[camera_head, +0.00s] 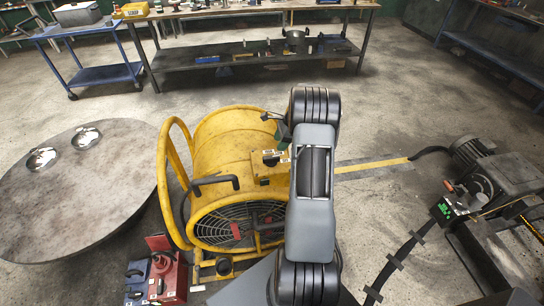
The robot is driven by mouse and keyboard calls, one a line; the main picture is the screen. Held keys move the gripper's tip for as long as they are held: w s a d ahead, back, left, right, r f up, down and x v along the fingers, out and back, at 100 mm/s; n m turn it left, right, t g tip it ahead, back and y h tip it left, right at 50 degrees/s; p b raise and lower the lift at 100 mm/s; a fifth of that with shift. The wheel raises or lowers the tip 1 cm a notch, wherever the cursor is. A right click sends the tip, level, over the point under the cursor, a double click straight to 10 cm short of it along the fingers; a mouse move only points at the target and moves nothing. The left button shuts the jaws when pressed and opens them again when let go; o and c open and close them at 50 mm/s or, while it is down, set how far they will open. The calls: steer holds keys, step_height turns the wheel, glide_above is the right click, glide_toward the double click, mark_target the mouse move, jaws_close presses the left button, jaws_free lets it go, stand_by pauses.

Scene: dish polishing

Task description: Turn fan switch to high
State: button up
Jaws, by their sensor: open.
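A large yellow drum fan (216,135) stands on the floor in the middle of the head view, with a dark grille facing the front. A small yellow control box (270,166) with a dark switch part and pale labels sits on its upper right side, close to my arm. The switch's setting is too small to read. My gripper (276,127) shows in part at the left edge of my grey arm, above and behind the box. It is open, and no object shows in it. My arm hides the fan's right side and much of the gripper.
A round grey table (70,195) with two shiny metal domes stands at left. Red and blue boxes (166,277) sit near the fan's front left. A motor machine (490,180) with a cable stands at right. A workbench (235,62) and blue cart (95,75) stand behind.

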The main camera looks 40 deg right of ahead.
mark_target(272, 156)
steer(key=x, duration=0.9)
steer(key=shift+p, duration=0.4)
steer(key=c, duration=0.9)
